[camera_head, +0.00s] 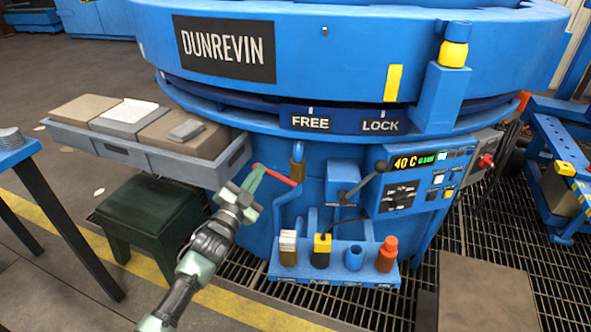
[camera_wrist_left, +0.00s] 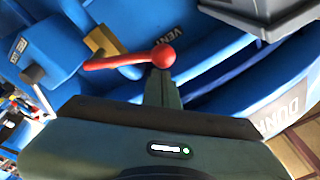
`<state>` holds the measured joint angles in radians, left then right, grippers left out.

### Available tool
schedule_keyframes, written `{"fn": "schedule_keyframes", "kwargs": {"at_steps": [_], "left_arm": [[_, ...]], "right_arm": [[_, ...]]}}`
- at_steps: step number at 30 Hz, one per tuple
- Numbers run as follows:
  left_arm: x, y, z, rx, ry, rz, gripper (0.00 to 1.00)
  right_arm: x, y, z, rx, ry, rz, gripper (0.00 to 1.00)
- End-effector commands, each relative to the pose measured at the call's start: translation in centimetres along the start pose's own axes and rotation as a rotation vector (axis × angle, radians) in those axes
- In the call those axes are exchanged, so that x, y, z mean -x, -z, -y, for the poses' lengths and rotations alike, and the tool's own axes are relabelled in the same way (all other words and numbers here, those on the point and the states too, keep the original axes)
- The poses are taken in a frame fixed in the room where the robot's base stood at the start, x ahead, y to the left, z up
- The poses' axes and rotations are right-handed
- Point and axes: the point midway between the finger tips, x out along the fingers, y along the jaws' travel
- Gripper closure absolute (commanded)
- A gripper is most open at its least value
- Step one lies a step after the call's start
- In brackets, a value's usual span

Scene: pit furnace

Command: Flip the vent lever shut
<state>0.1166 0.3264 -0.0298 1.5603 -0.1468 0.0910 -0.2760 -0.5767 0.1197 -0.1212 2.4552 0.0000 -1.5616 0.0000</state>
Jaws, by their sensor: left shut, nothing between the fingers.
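The vent lever (camera_head: 283,178) is a red handle with a ball end. It reaches left from a brass valve body (camera_head: 297,165) on the blue furnace. In the left wrist view the red lever (camera_wrist_left: 122,61) runs across to its ball, by a brass piece (camera_wrist_left: 103,42) and "VENT" lettering. My left gripper (camera_head: 257,170) is shut and empty, its fingertips at the ball end. In the left wrist view the shut fingers (camera_wrist_left: 162,78) overlap the ball's lower edge; I cannot tell whether they touch. My right gripper is out of view.
A grey tray (camera_head: 150,153) of blocks juts out left above the gripper. A dark green stool (camera_head: 152,218) stands below it. A blue tool rack (camera_head: 335,272), a dark-knobbed lever (camera_head: 366,181) and a control panel (camera_head: 413,180) lie to the right.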

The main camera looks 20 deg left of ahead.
Motion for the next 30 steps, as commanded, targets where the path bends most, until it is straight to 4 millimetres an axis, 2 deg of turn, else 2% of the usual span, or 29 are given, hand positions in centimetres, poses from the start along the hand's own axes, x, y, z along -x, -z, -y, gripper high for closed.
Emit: {"fn": "schedule_keyframes", "kwargs": {"at_steps": [2, 6, 15, 30], "left_arm": [[0.2, -1.0, -0.4, 0.070, 0.016, 0.006, 1.00], [0.5, -2.1, -0.7, 0.181, 0.043, 0.006, 1.00], [0.8, -3.4, -1.4, 0.349, 0.084, 0.005, 1.00], [1.0, -4.0, -1.8, 0.422, 0.100, 0.005, 1.00]], "right_arm": [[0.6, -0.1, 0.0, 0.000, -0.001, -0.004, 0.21], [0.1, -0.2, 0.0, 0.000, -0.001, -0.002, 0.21], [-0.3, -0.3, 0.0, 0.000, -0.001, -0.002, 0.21], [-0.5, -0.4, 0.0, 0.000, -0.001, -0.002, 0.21]]}}
